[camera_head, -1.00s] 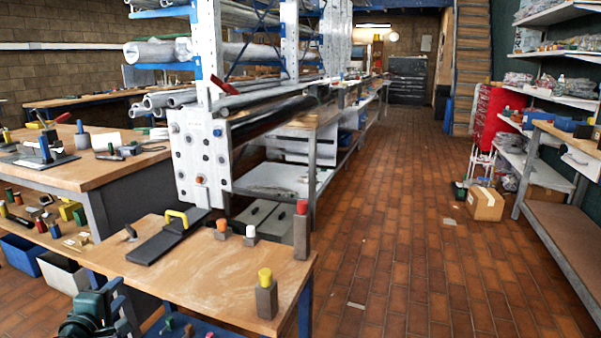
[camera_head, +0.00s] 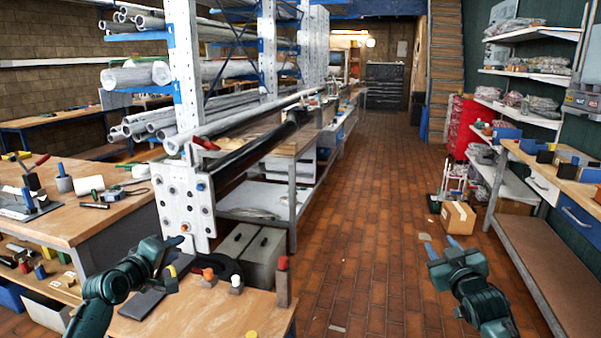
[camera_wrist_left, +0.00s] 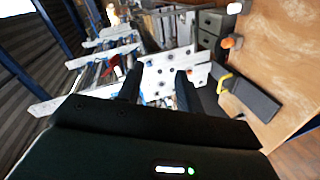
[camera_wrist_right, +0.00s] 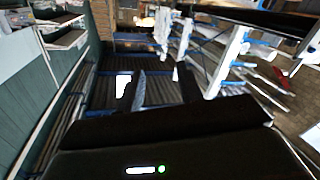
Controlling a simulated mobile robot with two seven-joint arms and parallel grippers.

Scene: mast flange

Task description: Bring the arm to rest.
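My left arm reaches in from the lower left in the head view. Its gripper (camera_head: 184,252) is in front of the white plate with holes (camera_head: 172,205) on the rack's end, above the near bench. In the left wrist view its two fingers (camera_wrist_left: 158,88) stand apart with nothing between them but the plate (camera_wrist_left: 160,72) behind. My right gripper (camera_head: 440,245) is raised over the brick floor at the right, open and empty. Its fingers also stand apart in the right wrist view (camera_wrist_right: 158,88).
The near wooden bench (camera_head: 215,315) holds several small pegs and a dark slab (camera_head: 142,303). A rack of pipes (camera_head: 185,130) stands behind. A cardboard box (camera_head: 458,218) sits on the floor near the right-hand bench (camera_head: 540,275). The brick aisle (camera_head: 365,230) between is largely clear.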

